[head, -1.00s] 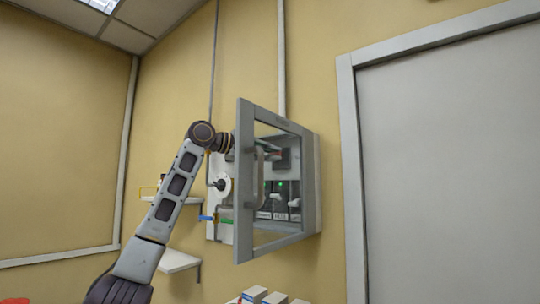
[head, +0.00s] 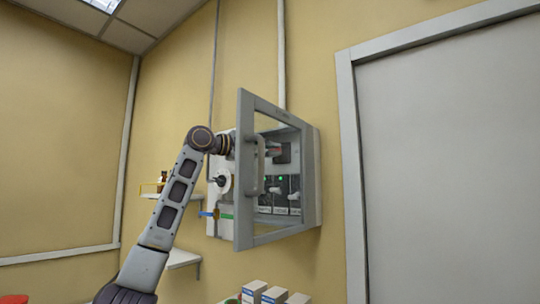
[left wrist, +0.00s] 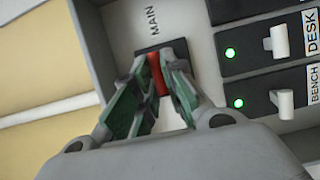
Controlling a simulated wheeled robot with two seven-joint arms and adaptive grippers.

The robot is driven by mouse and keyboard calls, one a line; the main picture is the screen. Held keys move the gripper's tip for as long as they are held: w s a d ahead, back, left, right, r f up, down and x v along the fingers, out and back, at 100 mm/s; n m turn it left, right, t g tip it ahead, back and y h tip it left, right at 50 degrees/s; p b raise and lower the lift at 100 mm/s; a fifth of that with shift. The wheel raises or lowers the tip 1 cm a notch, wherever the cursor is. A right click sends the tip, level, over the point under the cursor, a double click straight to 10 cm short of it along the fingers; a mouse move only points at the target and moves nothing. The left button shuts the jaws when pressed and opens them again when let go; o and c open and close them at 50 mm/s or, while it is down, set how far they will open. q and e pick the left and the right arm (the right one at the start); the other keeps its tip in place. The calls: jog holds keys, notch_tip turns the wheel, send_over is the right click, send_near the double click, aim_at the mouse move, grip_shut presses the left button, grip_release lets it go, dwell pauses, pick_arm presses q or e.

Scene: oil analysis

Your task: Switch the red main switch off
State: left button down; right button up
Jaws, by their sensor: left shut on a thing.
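The red main switch (left wrist: 157,74) sits on a dark base under the label MAIN in the left wrist view. My left gripper (left wrist: 159,72) is shut on it, with a green-lined finger on each side. The red handle shows as a narrow strip between the fingers. In the head view the grey cabinet (head: 318,180) hangs on the wall with its framed door (head: 243,205) standing open. My left wrist passes behind the door frame into the cabinet, and the gripper is partly hidden there. My right gripper is not in view.
DESK (left wrist: 280,40) and BENCH (left wrist: 282,102) switches with lit green lamps sit right of the main switch. Shelves (head: 182,259) are left of the cabinet, and small boxes (head: 272,295) lie below.

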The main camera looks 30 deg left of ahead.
pick_arm(q)
jog(key=shift+w+f+m+t+h+b, duration=0.1)
jog(key=shift+f+m+t+h+b, duration=0.25)
jog(key=shift+m+t+h+b, duration=0.55)
jog(key=shift+s+f+m+t+h+b, duration=0.1)
jog(key=shift+f+t+h+b, duration=0.35)
jog(key=shift+b, duration=0.95)
jog(key=shift+w+f+m+t+h+b, duration=0.1)
jog(key=shift+f+m+t+h+b, duration=0.3)
jog(key=shift+t+b, duration=0.6)
jog(key=shift+r, duration=0.1)
jog(key=c, duration=1.5)
grip_release()
jog(key=shift+g, duration=0.25)
